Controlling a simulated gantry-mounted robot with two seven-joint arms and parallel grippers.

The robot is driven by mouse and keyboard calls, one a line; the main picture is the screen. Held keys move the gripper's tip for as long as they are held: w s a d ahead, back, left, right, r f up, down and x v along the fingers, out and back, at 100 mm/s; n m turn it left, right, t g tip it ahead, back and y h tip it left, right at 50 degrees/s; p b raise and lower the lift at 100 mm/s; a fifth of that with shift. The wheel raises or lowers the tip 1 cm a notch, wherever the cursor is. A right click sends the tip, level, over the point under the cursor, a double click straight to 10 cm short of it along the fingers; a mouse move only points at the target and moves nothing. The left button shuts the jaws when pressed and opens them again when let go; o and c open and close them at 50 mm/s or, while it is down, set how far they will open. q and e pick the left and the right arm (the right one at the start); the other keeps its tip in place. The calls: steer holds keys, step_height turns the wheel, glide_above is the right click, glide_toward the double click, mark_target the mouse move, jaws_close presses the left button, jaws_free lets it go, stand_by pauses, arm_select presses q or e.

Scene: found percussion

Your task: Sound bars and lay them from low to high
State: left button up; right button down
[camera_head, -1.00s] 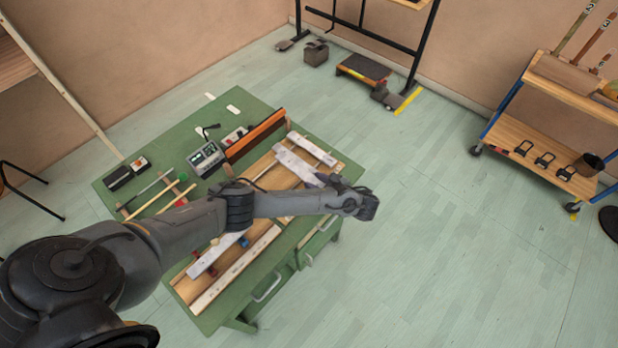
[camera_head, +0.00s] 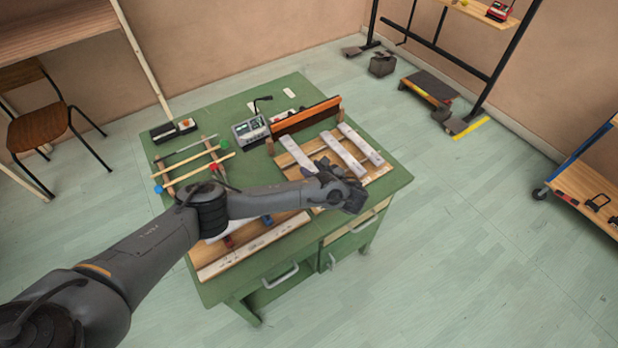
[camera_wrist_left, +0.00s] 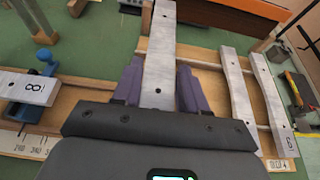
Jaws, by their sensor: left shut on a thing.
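My left gripper (camera_head: 342,186) reaches over the table from the left. In the left wrist view, its two purple-grey fingers (camera_wrist_left: 158,88) are shut on a pale metal bar (camera_wrist_left: 160,55). This bar also shows in the head view (camera_head: 297,152), running away from the gripper; its near end is hidden. Two more pale bars lie side by side to its right, one nearer (camera_wrist_left: 238,90) and one farther (camera_wrist_left: 268,92). My right gripper is not in view.
The bars lie across a wooden frame (camera_wrist_left: 208,62) on a green table (camera_head: 250,95). An orange-brown board (camera_head: 305,117) stands behind them, beside a grey meter (camera_head: 250,130). Mallets (camera_head: 198,165) lie at the left. A numbered wooden strip (camera_head: 250,247) runs along the front.

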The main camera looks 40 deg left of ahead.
arm_select(q)
steer(key=shift+d, duration=0.1)
stand_by(0.3)
steer(key=shift+r, duration=0.1)
steer(key=shift+f+b, duration=0.5)
steer(key=shift+f, duration=0.65)
step_height(320, 180, down, 3)
steer(key=shift+f+b, duration=0.1)
steer(key=shift+b, duration=0.95)
steer(key=shift+f+b, duration=0.3)
steer(key=shift+f, duration=0.15)
steer(key=shift+f, duration=0.4)
steer(key=o, duration=1.3)
